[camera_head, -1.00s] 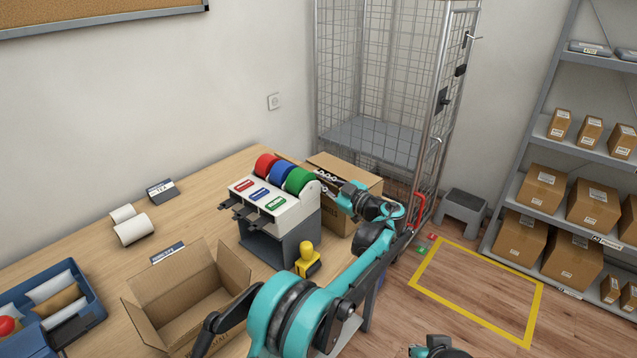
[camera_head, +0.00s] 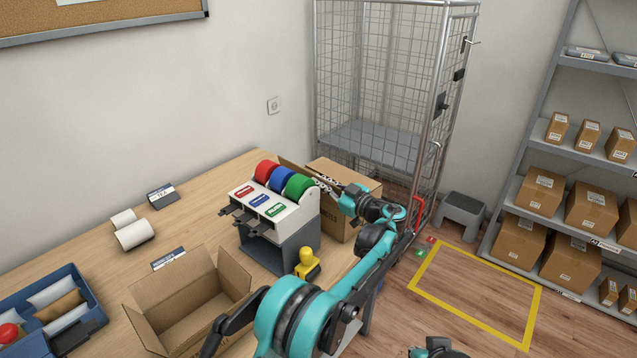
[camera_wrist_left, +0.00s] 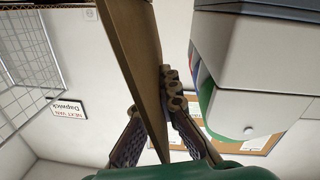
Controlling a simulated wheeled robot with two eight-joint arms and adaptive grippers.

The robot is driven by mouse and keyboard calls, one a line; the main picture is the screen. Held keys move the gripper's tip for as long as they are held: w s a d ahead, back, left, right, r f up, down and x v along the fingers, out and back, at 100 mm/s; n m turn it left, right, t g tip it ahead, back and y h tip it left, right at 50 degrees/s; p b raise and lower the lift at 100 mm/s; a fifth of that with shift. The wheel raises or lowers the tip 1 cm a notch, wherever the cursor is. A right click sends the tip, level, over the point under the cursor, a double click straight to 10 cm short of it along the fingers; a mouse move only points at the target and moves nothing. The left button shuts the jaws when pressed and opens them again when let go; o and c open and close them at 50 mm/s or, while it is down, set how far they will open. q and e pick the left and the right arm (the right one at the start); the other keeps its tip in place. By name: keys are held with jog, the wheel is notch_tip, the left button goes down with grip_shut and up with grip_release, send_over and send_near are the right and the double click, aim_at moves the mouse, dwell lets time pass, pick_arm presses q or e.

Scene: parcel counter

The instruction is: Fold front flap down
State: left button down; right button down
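A cardboard box (camera_head: 340,223) with dark print stands on the far right of the counter, behind the tape dispenser. A brown flap (camera_head: 293,167) stands up at its edge, partly hidden by the dispenser. My left gripper (camera_head: 326,184) is at the top of this box, beside the flap. In the left wrist view, a brown cardboard panel (camera_wrist_left: 133,50) runs between the two fingers of the left gripper (camera_wrist_left: 154,108), one on each side. Whether they clamp it I cannot tell. My right gripper's fingers do not show.
The dispenser (camera_head: 262,230) with red, blue and green rolls stands close to the left gripper. A yellow stamp (camera_head: 306,262), an open empty box (camera_head: 180,285), a blue tray (camera_head: 85,284) and paper rolls (camera_head: 134,236) are on the counter. A wire cage (camera_head: 385,75) stands behind.

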pick_arm(q)
jog(key=m, duration=0.1)
jog(key=w+d+m+p, duration=0.1)
jog(key=m, duration=0.1)
jog(key=shift+w+d+r, duration=0.2)
jog(key=shift+w, duration=0.1)
jog(key=shift+w+d+f+m+p, duration=0.1)
jog(key=shift+w+d+m+p, duration=0.2)
jog(key=shift+m, duration=0.2)
jog(key=shift+w+d+f+m+p, duration=0.1)
jog(key=shift+w+d+m+p, duration=0.1)
jog(key=shift+m+p, duration=0.25)
jog(key=c, duration=2.1)
grip_release()
jog(key=shift+o, duration=0.2)
jog(key=v, duration=1.2)
